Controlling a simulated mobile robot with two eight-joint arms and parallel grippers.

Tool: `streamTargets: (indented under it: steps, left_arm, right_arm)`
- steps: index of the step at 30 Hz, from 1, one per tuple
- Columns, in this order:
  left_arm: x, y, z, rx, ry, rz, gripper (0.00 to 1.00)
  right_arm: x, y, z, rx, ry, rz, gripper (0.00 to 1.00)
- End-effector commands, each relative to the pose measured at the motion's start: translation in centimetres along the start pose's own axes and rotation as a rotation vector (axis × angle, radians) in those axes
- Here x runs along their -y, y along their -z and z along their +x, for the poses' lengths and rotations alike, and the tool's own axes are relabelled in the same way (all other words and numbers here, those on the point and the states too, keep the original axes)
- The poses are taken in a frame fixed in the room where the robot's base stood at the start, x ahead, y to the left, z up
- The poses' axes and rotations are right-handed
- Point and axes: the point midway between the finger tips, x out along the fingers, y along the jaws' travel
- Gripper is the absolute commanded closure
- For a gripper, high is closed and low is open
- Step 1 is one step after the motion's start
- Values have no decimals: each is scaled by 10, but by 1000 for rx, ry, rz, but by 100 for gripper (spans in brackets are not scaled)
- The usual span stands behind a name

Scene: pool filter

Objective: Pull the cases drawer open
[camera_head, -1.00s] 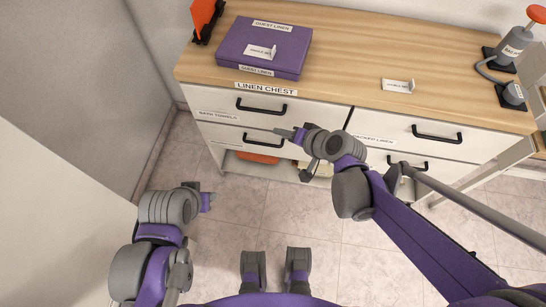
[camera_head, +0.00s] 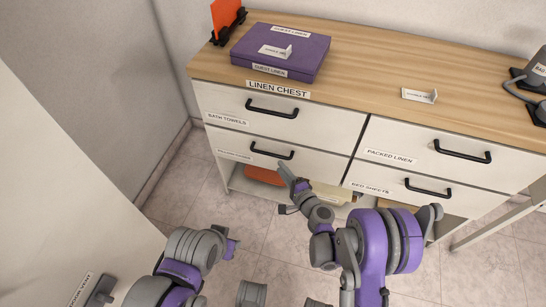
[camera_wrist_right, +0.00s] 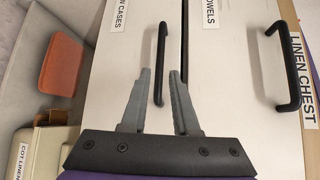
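The cases drawer (camera_head: 228,139) is the lower left drawer of the white linen chest and looks shut. Its black bar handle (camera_head: 271,151) runs along its front. In the right wrist view the drawer front (camera_wrist_right: 135,60) carries a label ending in "CASES", and the handle (camera_wrist_right: 161,60) appears upright. My right gripper (camera_head: 284,171) is just below and right of the handle in the head view. In the wrist view its fingers (camera_wrist_right: 159,73) are open, with the handle's near end showing between them; contact cannot be told. My left gripper (camera_head: 232,245) hangs low at left, its finger gap unclear.
Other drawers are bath towels (camera_head: 222,108), packed linen (camera_head: 405,145) and bed sheets (camera_head: 365,186), all looking shut. An open shelf below holds an orange item (camera_head: 262,175). A purple box (camera_head: 281,53) lies on the wooden top. A wall stands close at left.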

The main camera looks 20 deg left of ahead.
Motion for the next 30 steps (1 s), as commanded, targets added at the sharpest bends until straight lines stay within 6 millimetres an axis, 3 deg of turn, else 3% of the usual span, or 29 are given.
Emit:
streamTargets:
  steps: [9,15,27,30]
  left_arm:
    - [0,-2,8,3,0,0,60]
    - [0,-3,12,4,0,0,60]
    - [0,-3,12,4,0,0,60]
    - [0,-3,12,4,0,0,60]
  right_arm:
    - [-1,-1,61,3,-1,-1,71]
    - [0,0,86,1,-1,-1,71]
    - [1,-1,94,1,-1,-1,71]
    - [1,0,94,1,-1,-2,89]
